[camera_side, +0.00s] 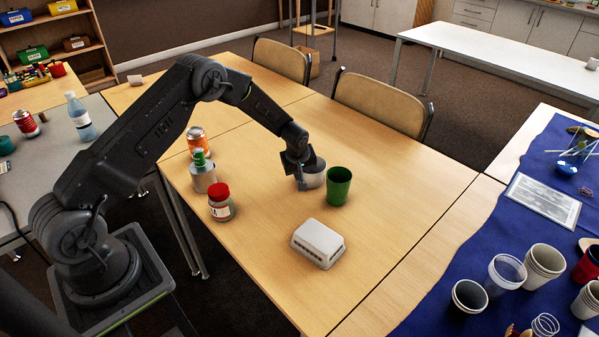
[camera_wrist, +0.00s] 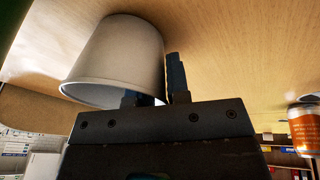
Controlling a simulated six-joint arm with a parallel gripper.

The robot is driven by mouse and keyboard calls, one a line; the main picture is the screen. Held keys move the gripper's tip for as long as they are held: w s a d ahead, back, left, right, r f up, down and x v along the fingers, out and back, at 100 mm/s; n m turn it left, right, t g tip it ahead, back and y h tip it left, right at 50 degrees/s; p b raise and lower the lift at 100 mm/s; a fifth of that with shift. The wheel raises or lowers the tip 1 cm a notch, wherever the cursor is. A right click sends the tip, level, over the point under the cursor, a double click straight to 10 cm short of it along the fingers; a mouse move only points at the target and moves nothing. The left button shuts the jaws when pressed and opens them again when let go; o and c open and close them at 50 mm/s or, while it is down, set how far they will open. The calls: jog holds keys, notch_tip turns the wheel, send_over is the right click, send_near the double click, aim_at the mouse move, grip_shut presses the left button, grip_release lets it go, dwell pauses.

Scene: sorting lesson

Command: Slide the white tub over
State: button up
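The white tub (camera_side: 314,174) stands upright on the wooden table, just left of a green cup (camera_side: 339,186), partly hidden by my gripper. It fills the upper left of the wrist view (camera_wrist: 118,52), its open rim toward my gripper. My gripper (camera_side: 300,183) is low at the tub's left side. In the wrist view my gripper's fingertips (camera_wrist: 156,84) are a little apart at the tub's rim. One finger overlaps the rim and the other is just outside the wall. I cannot tell whether they press on the wall.
A white slotted box (camera_side: 319,242) lies nearer the camera. A red-lidded jar (camera_side: 221,203), a grey tin (camera_side: 203,178) with a green object on top and an orange can (camera_side: 198,142) stand to the left. The table is clear between the green cup and its right edge.

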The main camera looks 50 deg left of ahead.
jog(key=o, duration=0.4)
jog(key=shift+r, duration=0.1)
jog(key=v, duration=1.3)
jog(key=shift+r, duration=0.3)
jog(key=shift+s+d, duration=0.1)
jog(key=shift+s, duration=0.05)
jog(key=s+d+r+m+t, duration=0.1)
jog(key=s+d+r+m, duration=0.2)
jog(key=s+r, duration=0.5)
jog(key=s+d+r+m+t, duration=0.1)
jog(key=s+d+r+m, duration=0.3)
jog(key=r, duration=0.6)
jog(key=s+d+r+m+h, duration=0.1)
jog(key=s+d+m, duration=0.1)
jog(key=s, duration=0.8)
jog(key=s+d+r+m+t, duration=0.1)
jog(key=s+d+r+m, duration=0.1)
jog(key=s, duration=0.8)
jog(key=shift+m+h, duration=0.4)
jog(key=shift+m, duration=0.5)
